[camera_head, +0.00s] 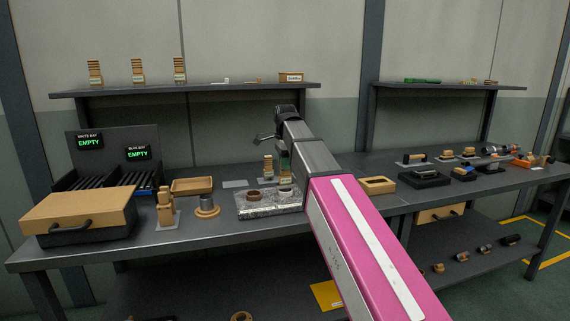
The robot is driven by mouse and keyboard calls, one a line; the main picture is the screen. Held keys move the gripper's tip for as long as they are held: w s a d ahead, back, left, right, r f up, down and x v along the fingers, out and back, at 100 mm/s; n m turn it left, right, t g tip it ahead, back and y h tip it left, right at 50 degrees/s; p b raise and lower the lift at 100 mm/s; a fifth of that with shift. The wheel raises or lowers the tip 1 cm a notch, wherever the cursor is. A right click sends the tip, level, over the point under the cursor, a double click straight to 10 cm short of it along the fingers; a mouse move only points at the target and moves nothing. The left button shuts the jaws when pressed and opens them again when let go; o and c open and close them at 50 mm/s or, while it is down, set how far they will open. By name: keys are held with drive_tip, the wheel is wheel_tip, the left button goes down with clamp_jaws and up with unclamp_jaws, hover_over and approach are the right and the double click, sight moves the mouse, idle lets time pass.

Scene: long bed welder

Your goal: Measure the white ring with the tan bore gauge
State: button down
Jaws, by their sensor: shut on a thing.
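My gripper (284,163) hangs down above the grey granite block (252,211), small and partly covered by my arm. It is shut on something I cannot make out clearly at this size. A pale ring (285,190) lies on the block just below my gripper; it may be the white ring. A brown ring (253,197) lies to its left on the block. A tan stepped piece (268,167) stands just left of my gripper. Another tan upright piece (165,208) stands on a grey base further left. I cannot tell which tan piece is the bore gauge.
A tan-lidded case (80,211) stands at the bench's left. Behind it, the white bay sign (90,142) and blue bay sign (138,153) read EMPTY. A tan tray (192,186) and tan flanged piece (207,206) stand left of the block. A tan frame (377,185) is right.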

drive_tip(key=shift+f, duration=0.4)
idle(1.1)
drive_tip(key=shift+r, duration=3.5)
drive_tip(key=shift+r, duration=0.15)
drive_tip(key=shift+r, duration=1.4)
